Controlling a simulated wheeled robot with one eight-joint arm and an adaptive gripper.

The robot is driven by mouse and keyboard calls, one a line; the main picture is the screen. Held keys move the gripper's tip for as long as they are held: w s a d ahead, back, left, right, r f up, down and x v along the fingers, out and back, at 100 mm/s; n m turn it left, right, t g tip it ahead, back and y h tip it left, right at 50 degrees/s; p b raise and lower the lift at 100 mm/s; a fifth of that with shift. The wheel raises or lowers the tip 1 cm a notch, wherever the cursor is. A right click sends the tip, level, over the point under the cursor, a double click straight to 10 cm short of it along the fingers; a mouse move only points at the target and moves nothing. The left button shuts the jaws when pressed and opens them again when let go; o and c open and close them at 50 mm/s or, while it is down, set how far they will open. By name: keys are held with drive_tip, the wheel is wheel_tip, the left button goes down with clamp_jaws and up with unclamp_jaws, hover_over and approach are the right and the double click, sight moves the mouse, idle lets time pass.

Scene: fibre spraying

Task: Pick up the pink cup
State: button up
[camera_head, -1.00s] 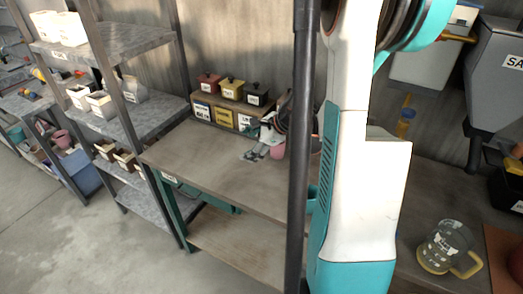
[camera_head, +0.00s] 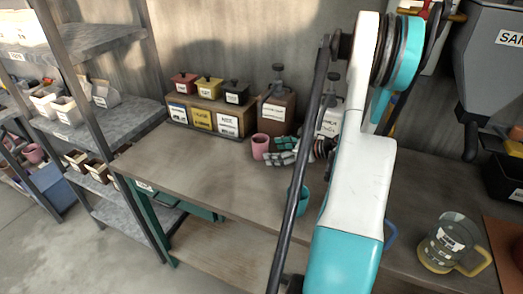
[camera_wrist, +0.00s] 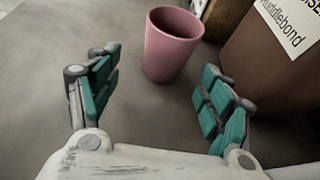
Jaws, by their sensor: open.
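The pink cup (camera_head: 260,146) stands upright on the wooden workbench (camera_head: 200,165), in front of a brown dispenser bottle. In the wrist view the pink cup (camera_wrist: 171,45) is ahead of my gripper, centred between the fingers and a little beyond their tips. My gripper (camera_wrist: 158,80) is open, with teal-padded fingers spread left and right and nothing between them. In the head view my gripper (camera_head: 282,152) is just right of the cup, low over the bench.
A brown dispenser bottle (camera_head: 277,112) stands close behind the cup. A box rack (camera_head: 205,118) with lidded red, yellow and black pots is at the back left. A teal cup (camera_head: 301,199) and a glass mug (camera_head: 448,240) are on the right. The bench's left part is clear.

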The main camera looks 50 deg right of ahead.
sight(260, 147)
drive_tip(key=shift+x, duration=1)
drive_tip(key=shift+w+b, duration=0.45)
drive_tip(key=shift+w, duration=0.15)
drive_tip(key=x, duration=0.2)
drive_tip(key=b+x, duration=0.1)
drive_tip(key=x, duration=0.1)
drive_tip(key=shift+w+d+r, duration=0.15)
drive_tip(key=shift+d+r, duration=0.05)
drive_tip(key=shift+r, duration=0.15)
drive_tip(key=c, duration=1.5)
drive_tip(key=shift+r, duration=0.15)
